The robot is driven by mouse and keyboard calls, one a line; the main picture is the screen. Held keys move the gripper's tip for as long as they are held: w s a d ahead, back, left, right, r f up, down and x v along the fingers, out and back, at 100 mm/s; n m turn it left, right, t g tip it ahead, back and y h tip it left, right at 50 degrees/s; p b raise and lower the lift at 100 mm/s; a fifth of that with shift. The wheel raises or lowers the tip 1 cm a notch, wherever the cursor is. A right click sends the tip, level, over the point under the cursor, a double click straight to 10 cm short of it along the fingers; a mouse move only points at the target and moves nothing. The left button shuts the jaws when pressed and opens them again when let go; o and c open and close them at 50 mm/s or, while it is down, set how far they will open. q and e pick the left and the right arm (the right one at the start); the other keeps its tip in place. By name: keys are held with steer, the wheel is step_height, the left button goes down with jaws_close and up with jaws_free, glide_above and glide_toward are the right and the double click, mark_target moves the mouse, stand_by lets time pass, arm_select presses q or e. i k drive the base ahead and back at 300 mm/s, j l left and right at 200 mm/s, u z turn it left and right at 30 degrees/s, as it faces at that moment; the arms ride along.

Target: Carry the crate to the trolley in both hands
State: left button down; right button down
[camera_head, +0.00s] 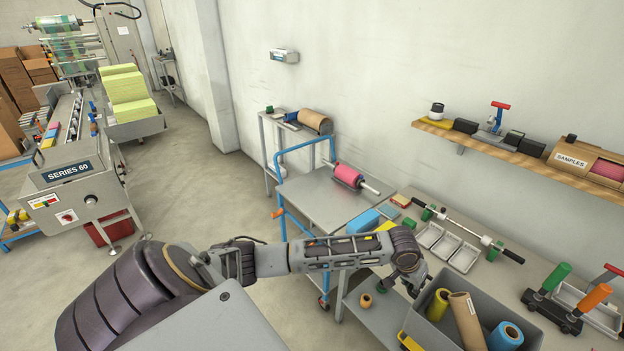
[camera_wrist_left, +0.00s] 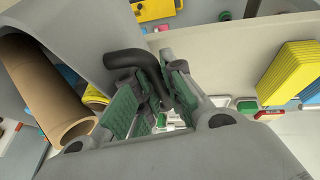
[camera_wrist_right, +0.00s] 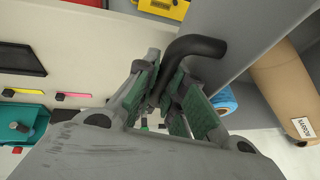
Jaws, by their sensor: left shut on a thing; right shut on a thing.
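The grey crate (camera_head: 494,303) is at the bottom right of the head view, in front of the workbench. It holds a yellow roll (camera_head: 438,304), a brown roll (camera_head: 467,322) and a blue roll (camera_head: 506,335). My left gripper (camera_head: 414,286) is at its left end. In the left wrist view my gripper (camera_wrist_left: 150,80) is shut on a black handle (camera_wrist_left: 124,60) beside the crate wall. In the right wrist view my right gripper (camera_wrist_right: 162,76) is shut on the other black handle (camera_wrist_right: 198,46). The steel trolley (camera_head: 312,194) with a blue frame stands further back, left of the bench.
A pink roll (camera_head: 348,175) on a rod lies on the trolley. White trays (camera_head: 431,235), a roller bar and a green-and-orange-handled tool (camera_head: 552,308) occupy the bench. A shelf (camera_head: 520,148) runs along the wall. Open floor (camera_head: 200,190) lies left of the trolley.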

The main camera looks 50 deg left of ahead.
mark_target(320, 197)
steer(key=k+j+u, duration=0.2)
steer(key=u, duration=0.2)
steer(key=i+j+u, duration=0.1)
steer(key=j+u, duration=0.3)
steer(key=i+j+u, duration=0.25)
steer(key=u, duration=0.2)
steer(key=i+j+u, duration=0.1)
steer(key=i+u, duration=0.15)
steer(key=u, duration=0.15)
steer(key=i+j+u, duration=0.2)
steer(key=i, duration=0.2)
steer(key=i+j+z, duration=0.2)
steer(key=i, duration=0.2)
steer(key=i+j+z, duration=0.1)
steer(key=i+z, duration=0.2)
steer(key=z, duration=0.15)
steer(key=i+j+z, duration=0.2)
steer(key=z, duration=0.2)
steer(key=i, duration=0.05)
